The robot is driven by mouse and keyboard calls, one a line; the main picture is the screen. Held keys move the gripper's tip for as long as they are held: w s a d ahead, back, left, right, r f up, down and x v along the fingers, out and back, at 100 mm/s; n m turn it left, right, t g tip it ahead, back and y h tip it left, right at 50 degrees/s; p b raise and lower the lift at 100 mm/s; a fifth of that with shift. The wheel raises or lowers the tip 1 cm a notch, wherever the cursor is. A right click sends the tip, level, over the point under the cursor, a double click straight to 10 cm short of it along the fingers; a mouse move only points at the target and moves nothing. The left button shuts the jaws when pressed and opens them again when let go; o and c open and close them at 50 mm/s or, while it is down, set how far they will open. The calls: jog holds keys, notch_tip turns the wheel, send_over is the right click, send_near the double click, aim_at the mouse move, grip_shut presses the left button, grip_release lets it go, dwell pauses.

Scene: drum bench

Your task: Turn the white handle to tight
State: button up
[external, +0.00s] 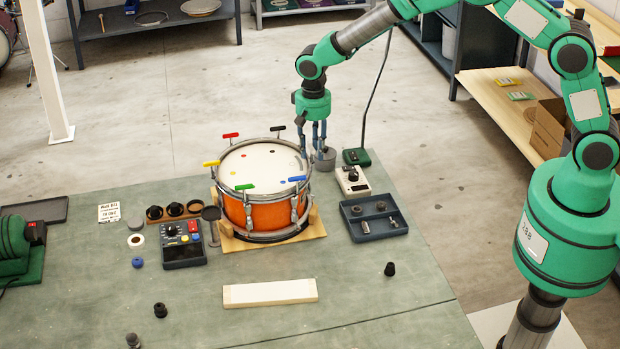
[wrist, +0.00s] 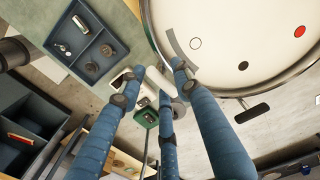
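The orange drum (external: 262,212) with a white head (external: 262,165) sits on a wooden base on the bench. The white handle (wrist: 158,80) shows at the drum's rim in the wrist view, partly covered by my fingers. In the external view my gripper hides it. My gripper (external: 318,143) points down at the drum's right far rim. In the wrist view my gripper's (wrist: 158,90) three blue fingers are spread with gaps between them, around the white handle. I cannot tell whether any finger touches it.
Red (external: 231,135), black (external: 277,128), yellow (external: 211,163), green (external: 245,187) and blue (external: 297,179) handles stand around the rim. A blue-grey tray (external: 372,236) with small parts and a white device (external: 352,181) lie to the right. The bench front holds a pale block (external: 270,292).

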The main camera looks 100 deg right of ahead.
dwell(0.3)
notch_tip(320, 180, up, 12)
dwell(0.8)
dwell(0.5)
